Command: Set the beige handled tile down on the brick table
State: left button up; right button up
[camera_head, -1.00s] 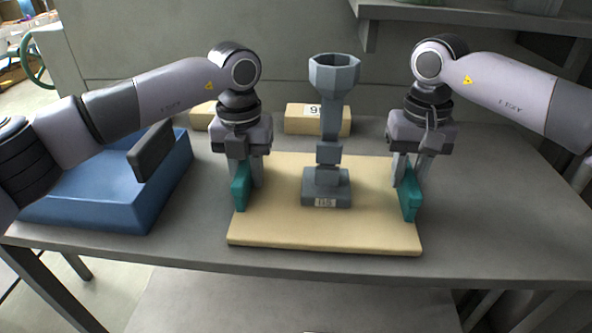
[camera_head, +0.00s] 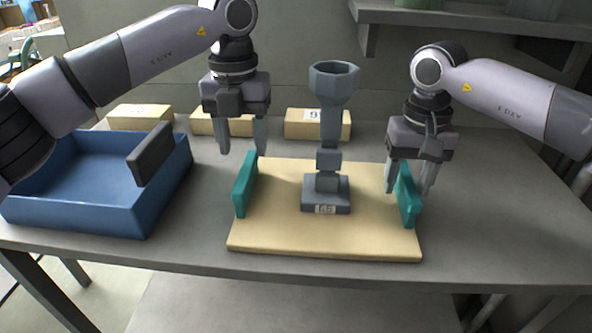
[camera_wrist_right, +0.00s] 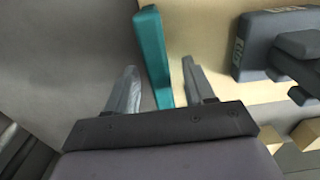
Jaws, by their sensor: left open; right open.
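The beige handled tile (camera_head: 285,232) lies flat on the grey table (camera_head: 480,215). It has a teal handle at its left side (camera_head: 244,186) and another at its right side (camera_head: 408,197). A grey labelled stand with a cup-shaped top (camera_head: 327,150) is upright on the tile. My left gripper (camera_head: 242,152) is open and empty, above and behind the left handle. My right gripper (camera_head: 408,190) is open, with its fingers on either side of the right handle. In the right wrist view the handle (camera_wrist_right: 153,55) runs between the spread fingers, with gaps visible.
A blue tray (camera_head: 125,218) with a dark upright handle (camera_head: 150,153) stands at the left of the table. Several beige bricks, one labelled (camera_head: 318,124), line the back. A shelf (camera_head: 470,14) juts out at upper right. The table's right side is clear.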

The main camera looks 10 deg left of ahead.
pick_arm(q)
notch_tip(320, 180, up, 4)
jog(key=shift+f, duration=0.25)
jog(key=shift+r, duration=0.15)
pick_arm(e)
jog(key=shift+r, duration=0.2)
notch_tip(320, 180, up, 12)
jog(key=shift+f, duration=0.15)
